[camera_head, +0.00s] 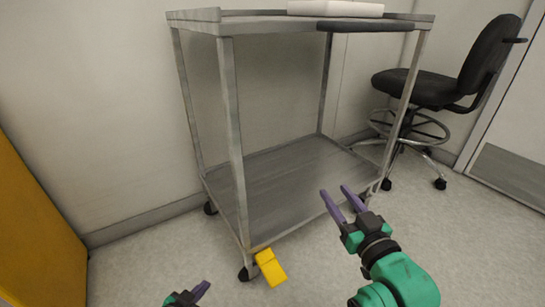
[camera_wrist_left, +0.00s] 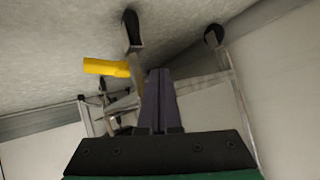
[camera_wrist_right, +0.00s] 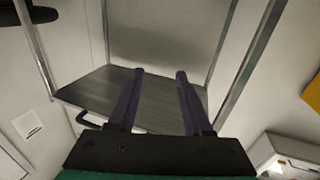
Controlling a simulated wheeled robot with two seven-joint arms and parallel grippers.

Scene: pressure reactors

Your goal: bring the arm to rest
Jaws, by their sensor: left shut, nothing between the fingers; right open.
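My right gripper (camera_head: 345,200) is open and empty, in front of the cart's lower right side in the head view. Its two purple fingers (camera_wrist_right: 160,75) stand apart in the right wrist view, with the cart's lower shelf behind them. My left gripper (camera_head: 202,290) shows only at the bottom edge of the head view, low and left of the right one. In the left wrist view its fingers (camera_wrist_left: 160,72) are together with nothing between them. Most of the left arm is hidden.
A grey metal cart (camera_head: 290,185) stands ahead, with a white box (camera_head: 335,8) on its top. A yellow piece (camera_head: 270,268) is by its front wheel. A black wheeled chair (camera_head: 430,90) is at the right, a yellow panel (camera_head: 35,235) at the left. The floor at front right is clear.

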